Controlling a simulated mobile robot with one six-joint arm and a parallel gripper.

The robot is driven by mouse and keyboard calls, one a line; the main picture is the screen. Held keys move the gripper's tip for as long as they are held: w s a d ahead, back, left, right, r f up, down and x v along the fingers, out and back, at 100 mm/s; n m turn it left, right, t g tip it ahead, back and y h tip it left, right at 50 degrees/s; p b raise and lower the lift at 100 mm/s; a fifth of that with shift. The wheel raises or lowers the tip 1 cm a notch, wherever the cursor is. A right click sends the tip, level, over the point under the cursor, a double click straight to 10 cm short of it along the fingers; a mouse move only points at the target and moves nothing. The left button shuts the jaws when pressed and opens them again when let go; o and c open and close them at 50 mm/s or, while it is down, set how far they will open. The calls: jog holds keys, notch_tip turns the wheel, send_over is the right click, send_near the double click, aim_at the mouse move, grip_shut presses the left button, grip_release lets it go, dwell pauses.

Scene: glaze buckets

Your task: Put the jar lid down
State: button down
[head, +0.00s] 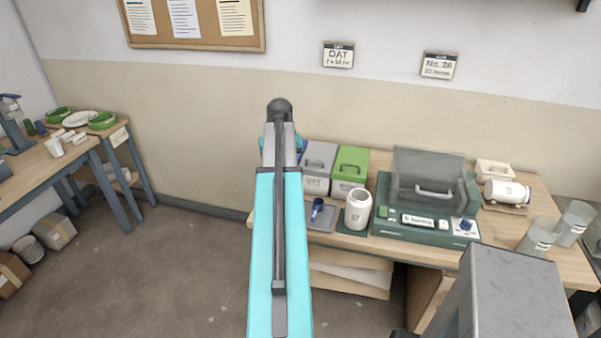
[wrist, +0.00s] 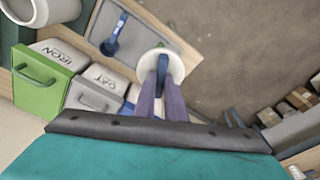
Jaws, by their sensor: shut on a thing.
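The jar lid (wrist: 176,62), a white disc, is in my gripper (wrist: 161,72) in the wrist view. The purple fingers are shut on a blue part at its middle. The lid appears beside the tray's edge, with floor behind it; its height cannot be told. In the head view my arm hides the gripper and lid. An open white jar (head: 357,212) stands on a dark mat in front of the green bin. It also shows at the top left of the wrist view (wrist: 38,12), apart from the lid.
A tray (head: 322,224) with a blue scoop (head: 317,207) lies left of the jar. Grey (head: 318,165) and green (head: 350,168) bins stand behind. A green scale (head: 425,225) with a clear hood is right of the jar. Clear cups (head: 540,237) stand at the table's right.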

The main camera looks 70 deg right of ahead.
jog(key=w+a+n+b, duration=0.2)
jog(key=w+a+n, duration=0.3)
jog(key=w+a, duration=2.05)
jog(key=w+a+n+b, duration=0.1)
jog(key=w+a+n, duration=0.1)
jog(key=a, duration=1.6)
jog(key=w+a+f+n+y+b, duration=0.1)
jog(key=a+n, duration=0.3)
jog(key=a, duration=1.5)
jog(key=shift+w+f+t+b, duration=0.25)
jog(key=shift+w+t+b, duration=0.15)
jog(key=shift+w, duration=0.45)
jog(key=shift+s+a, duration=0.1)
